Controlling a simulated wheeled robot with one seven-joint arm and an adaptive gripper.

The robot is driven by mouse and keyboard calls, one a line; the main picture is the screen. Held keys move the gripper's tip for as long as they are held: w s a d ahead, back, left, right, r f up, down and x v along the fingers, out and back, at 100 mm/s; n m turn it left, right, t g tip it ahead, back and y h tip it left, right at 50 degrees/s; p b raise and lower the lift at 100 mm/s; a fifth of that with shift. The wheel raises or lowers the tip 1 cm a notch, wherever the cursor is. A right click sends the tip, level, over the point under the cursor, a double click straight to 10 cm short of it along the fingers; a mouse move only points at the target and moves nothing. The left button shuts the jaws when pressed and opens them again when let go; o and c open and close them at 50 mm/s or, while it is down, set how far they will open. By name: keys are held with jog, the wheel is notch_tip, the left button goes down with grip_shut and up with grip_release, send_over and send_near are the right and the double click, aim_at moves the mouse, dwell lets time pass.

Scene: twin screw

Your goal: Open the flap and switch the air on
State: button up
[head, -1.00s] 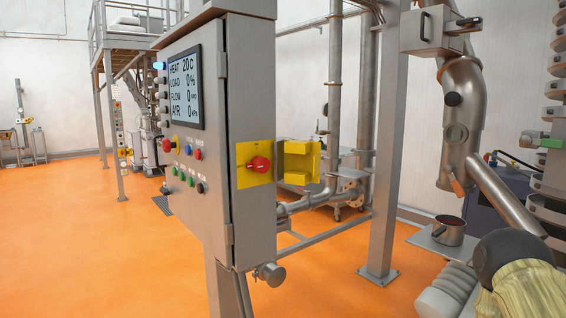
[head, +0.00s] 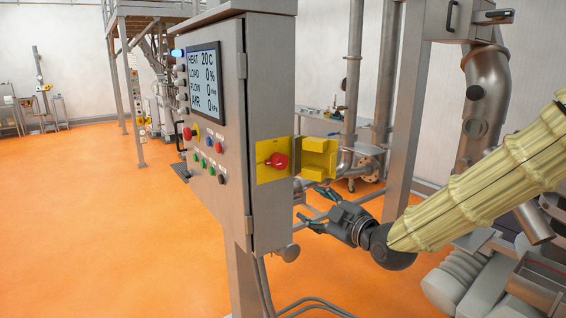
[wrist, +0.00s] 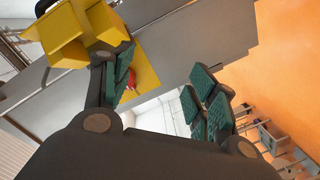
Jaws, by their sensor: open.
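The yellow flap (head: 318,157) is a box-shaped cover standing open, swung out to the right from the cabinet's side. It also shows in the wrist view (wrist: 72,38). The red rotary switch (head: 277,162) is uncovered on its yellow plate (head: 265,177); in the wrist view the switch (wrist: 132,80) is partly hidden behind a finger. The display (head: 204,83) reads AIR 0 kPa. My gripper (head: 313,207) is open and empty, just below and right of the switch in the head view. In the wrist view a finger overlaps the flap's edge; I cannot tell whether they touch.
The grey control cabinet (head: 250,225) stands on a post with coloured buttons on its front. A steel frame post (head: 407,120) and vertical pipes (head: 353,75) stand behind my gripper. Orange floor (head: 90,220) is clear to the left.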

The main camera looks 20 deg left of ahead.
jog(key=n+y, duration=0.2)
send_near(283, 164)
jog(key=p+x, duration=0.5)
jog(key=x, duration=0.5)
jog(key=shift+s+r, duration=0.1)
jog(key=c, duration=1)
